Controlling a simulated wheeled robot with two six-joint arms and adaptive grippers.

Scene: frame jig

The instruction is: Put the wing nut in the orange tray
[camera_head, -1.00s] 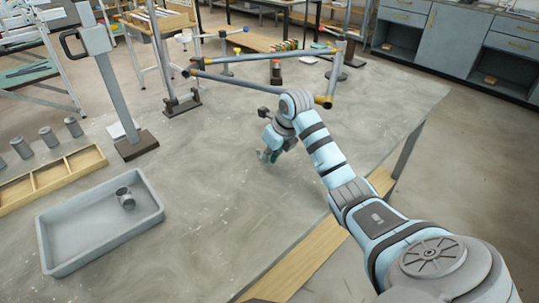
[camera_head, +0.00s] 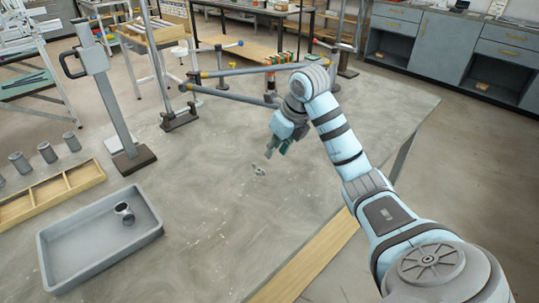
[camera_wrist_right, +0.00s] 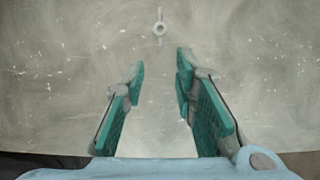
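The wing nut (camera_head: 259,170) is a small pale grey piece lying on the grey tabletop near the middle. In the right wrist view the wing nut (camera_wrist_right: 160,27) lies beyond the fingertips, apart from them. My right gripper (camera_head: 279,149) is above the table, just up and right of the nut. In its wrist view the green-padded fingers (camera_wrist_right: 158,68) are apart, with only tabletop between them. I see no clearly orange tray; a grey tray (camera_head: 48,252) stands at the lower left with a grey cylindrical fitting (camera_head: 125,213) in it. My left gripper is out of view.
A tan wooden compartment tray (camera_head: 87,176) sits behind the grey tray, with several grey cylinders (camera_head: 47,152) behind it. A clamp upright (camera_head: 113,108) and blue-grey frame bars (camera_head: 245,101) stand farther back. The tabletop around the nut is clear.

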